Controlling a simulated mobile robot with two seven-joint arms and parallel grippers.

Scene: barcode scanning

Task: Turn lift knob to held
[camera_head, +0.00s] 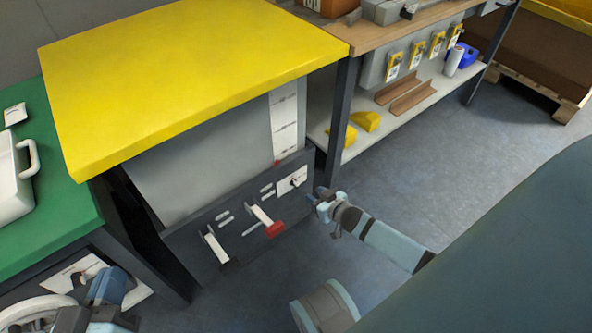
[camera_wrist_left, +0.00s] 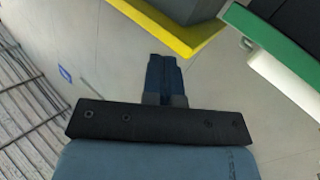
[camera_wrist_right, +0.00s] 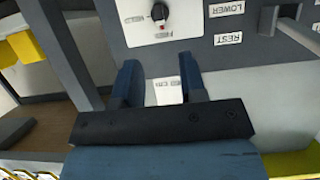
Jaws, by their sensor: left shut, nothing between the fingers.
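The lift knob (camera_wrist_right: 160,12) is small and black with a red mark, on a white plate (camera_wrist_right: 147,46) at the top of the right wrist view. Its red mark faces the inverted word that reads like FREE; HELD is beside it. In the head view the plate (camera_head: 291,180) is at the right end of the dark panel. My right gripper (camera_wrist_right: 160,70) is open and empty, its fingers apart, just short of the panel and off the knob. It also shows in the head view (camera_head: 320,194). My left gripper (camera_wrist_left: 164,58) is shut and empty, away from the panel.
The dark panel (camera_head: 190,236) also carries two white levers (camera_head: 263,217), (camera_head: 217,247), one red-tipped. A yellow tabletop (camera_head: 190,70) overhangs it. A green table (camera_head: 60,210) stands left, a shelf bench (camera_head: 440,95) right. Floor right of the panel is clear.

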